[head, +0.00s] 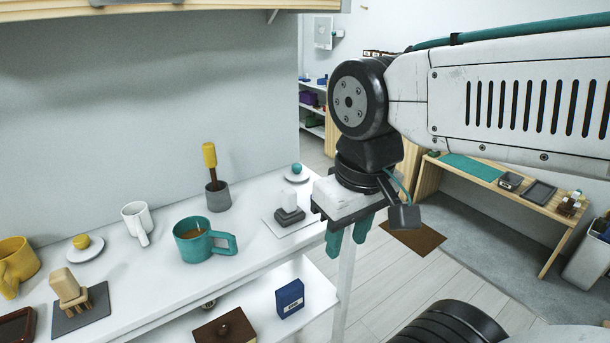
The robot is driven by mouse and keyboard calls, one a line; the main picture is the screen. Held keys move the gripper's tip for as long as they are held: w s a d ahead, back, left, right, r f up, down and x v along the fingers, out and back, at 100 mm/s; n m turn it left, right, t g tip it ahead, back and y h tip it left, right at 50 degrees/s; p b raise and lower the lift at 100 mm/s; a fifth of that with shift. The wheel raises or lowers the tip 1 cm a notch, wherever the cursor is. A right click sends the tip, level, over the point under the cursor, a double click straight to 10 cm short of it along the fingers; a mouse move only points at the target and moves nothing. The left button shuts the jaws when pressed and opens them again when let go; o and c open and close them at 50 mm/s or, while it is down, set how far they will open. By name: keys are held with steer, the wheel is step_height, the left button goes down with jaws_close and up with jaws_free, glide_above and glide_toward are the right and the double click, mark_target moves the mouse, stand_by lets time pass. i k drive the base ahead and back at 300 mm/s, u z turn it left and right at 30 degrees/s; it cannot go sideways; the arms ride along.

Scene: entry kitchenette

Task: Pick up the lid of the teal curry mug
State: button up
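The teal mug (192,243) stands upright and uncovered on the white counter, its handle to the right and brown contents showing inside. A pale round lid with a teal knob (297,174) lies at the counter's far right end, apart from the mug. Another pale lid with a yellow knob (84,246) lies at the left, near a yellow mug (16,262). My gripper (347,247) points down beyond the counter's right edge, nearer to me than the teal-knobbed lid. Its two teal fingers are apart, with nothing seen between them.
A blue box (290,298) sits on the lower shelf. A wooden bench (480,183) stands at right.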

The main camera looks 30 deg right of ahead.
mark_target(296, 174)
steer(key=z, duration=0.85)
steer(key=k, duration=1.1)
steer(key=z, duration=1.05)
steer(key=i, duration=1.45)
steer(key=u, duration=1.5)
steer(key=i, duration=0.9)
steer(key=u, duration=1)
